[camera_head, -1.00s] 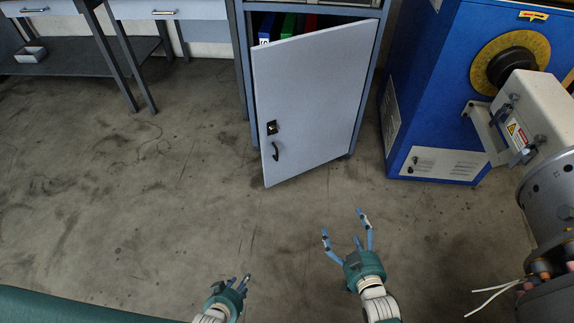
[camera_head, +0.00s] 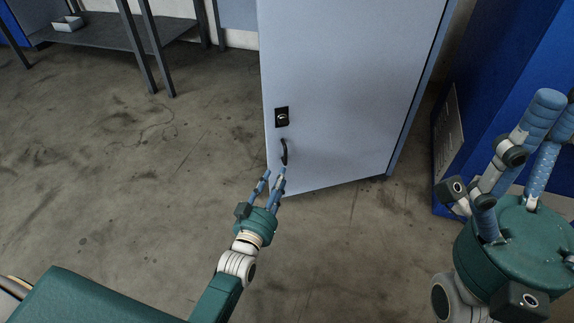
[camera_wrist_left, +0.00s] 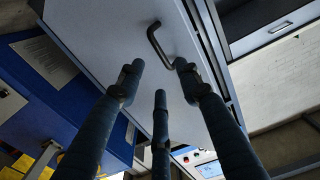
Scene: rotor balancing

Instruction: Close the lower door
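The lower cabinet door (camera_head: 345,90) is a pale grey-blue panel standing ajar, its bottom edge slanting out over the floor. It has a black lock plate (camera_head: 282,117) and a dark curved handle (camera_head: 285,152) near its left edge. My left gripper (camera_head: 273,175) is just below the handle. In the left wrist view its fingers (camera_wrist_left: 158,75) are apart with nothing between them, and the handle (camera_wrist_left: 157,45) shows just beyond the tips. I cannot tell whether a finger touches it. My right gripper (camera_head: 525,135) is raised at the right, fingers apart and empty, clear of the door.
A blue machine (camera_head: 500,75) stands right of the cabinet, behind my right gripper. A dark shelf table (camera_head: 110,40) with a small tray (camera_head: 68,23) is at the upper left. The stained floor (camera_head: 140,180) left of the door is clear.

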